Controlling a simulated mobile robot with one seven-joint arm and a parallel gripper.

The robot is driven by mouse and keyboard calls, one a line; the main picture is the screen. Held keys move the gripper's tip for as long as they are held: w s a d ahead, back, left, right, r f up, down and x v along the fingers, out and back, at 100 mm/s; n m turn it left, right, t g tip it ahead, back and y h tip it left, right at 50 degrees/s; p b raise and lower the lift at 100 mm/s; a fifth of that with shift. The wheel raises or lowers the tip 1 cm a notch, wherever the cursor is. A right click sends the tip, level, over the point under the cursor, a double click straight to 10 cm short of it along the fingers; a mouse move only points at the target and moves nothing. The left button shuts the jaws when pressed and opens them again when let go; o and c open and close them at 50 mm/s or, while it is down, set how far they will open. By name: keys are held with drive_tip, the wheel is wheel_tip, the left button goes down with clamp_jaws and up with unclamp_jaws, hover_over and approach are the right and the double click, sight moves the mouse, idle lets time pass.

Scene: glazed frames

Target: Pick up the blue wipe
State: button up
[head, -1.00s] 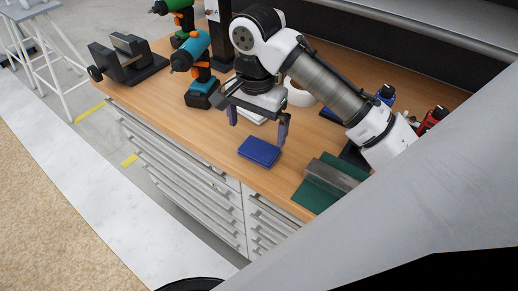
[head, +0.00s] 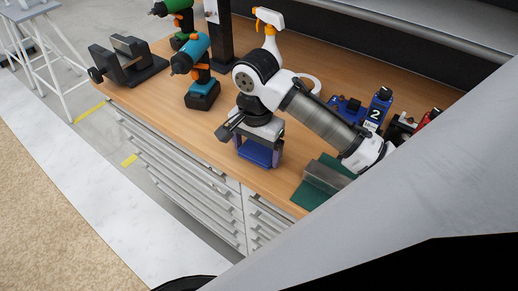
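The blue wipe (head: 257,154) is a flat rectangular block near the front edge of the wooden worktop. My gripper (head: 258,151) is low over it and points down. One purple finger is at the wipe's left side and the other at its right side. The gripper's body hides the wipe's far part. From this view I cannot tell whether the fingers touch the wipe or stand just apart from it. The wipe appears to rest on the worktop.
A teal drill (head: 196,70) and a grey vise (head: 128,62) stand to the left. A spray bottle (head: 269,32) and a white roll (head: 311,84) are behind my arm. A green-based metal block (head: 323,180) is close on the right. The front edge is near.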

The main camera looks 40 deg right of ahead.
drive_tip(key=c, duration=0.5)
wheel_tip(320, 180, up, 20)
drive_tip(key=shift+b, duration=0.3)
idle(0.3)
drive_tip(key=shift+o, duration=1.4)
drive_tip(key=shift+c, duration=1)
